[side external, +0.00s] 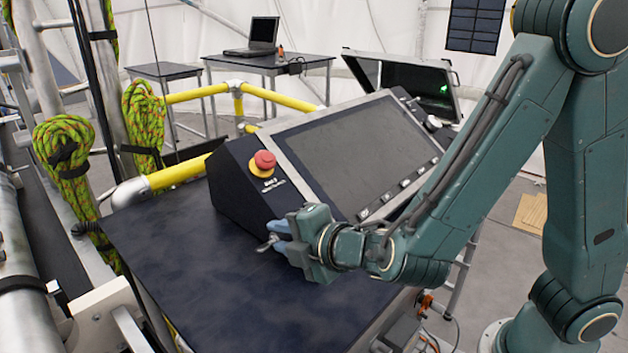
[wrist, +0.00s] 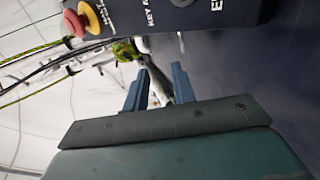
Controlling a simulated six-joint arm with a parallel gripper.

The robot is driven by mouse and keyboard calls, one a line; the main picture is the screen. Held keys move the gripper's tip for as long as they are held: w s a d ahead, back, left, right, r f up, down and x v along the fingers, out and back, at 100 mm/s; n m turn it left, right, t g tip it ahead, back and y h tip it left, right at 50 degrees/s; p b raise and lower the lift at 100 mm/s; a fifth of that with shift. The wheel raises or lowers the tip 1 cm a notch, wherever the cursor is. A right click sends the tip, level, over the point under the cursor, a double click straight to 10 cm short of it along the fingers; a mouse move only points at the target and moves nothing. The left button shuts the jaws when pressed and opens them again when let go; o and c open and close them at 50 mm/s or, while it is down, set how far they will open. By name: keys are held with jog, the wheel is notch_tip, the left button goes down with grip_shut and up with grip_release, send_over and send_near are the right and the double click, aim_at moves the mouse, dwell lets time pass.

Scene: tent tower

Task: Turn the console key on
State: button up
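The dark console (side external: 235,185) stands on a dark table, with a large sloped screen and a red stop button (side external: 264,160) on a yellow ring. The button also shows in the wrist view (wrist: 74,22). A small silvery piece, which looks like the key (wrist: 181,42), sticks out from the console's edge near lettering that begins "KEY". A silvery bit also shows by my fingertips in the side view (side external: 268,243). My gripper (side external: 277,232) is at the console's near lower corner. In the wrist view its fingers (wrist: 161,70) are apart, with nothing held between them, and short of the silvery piece.
The bare tabletop (side external: 190,255) lies in front of and left of the console. Yellow rails (side external: 180,172) run behind it. Coiled green ropes (side external: 65,155) hang on poles at left. A laptop (side external: 262,35) and an open case (side external: 405,80) stand farther back.

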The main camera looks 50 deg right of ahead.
jog(key=shift+r, duration=1.55)
grip_shut()
jog(key=w+r+m+g, duration=0.3)
jog(key=r+m+g, duration=0.4)
jog(key=m, duration=1.1)
jog(key=shift+w+d+g, duration=0.25)
jog(key=shift+w+g, duration=0.05)
jog(key=shift+g, duration=0.7)
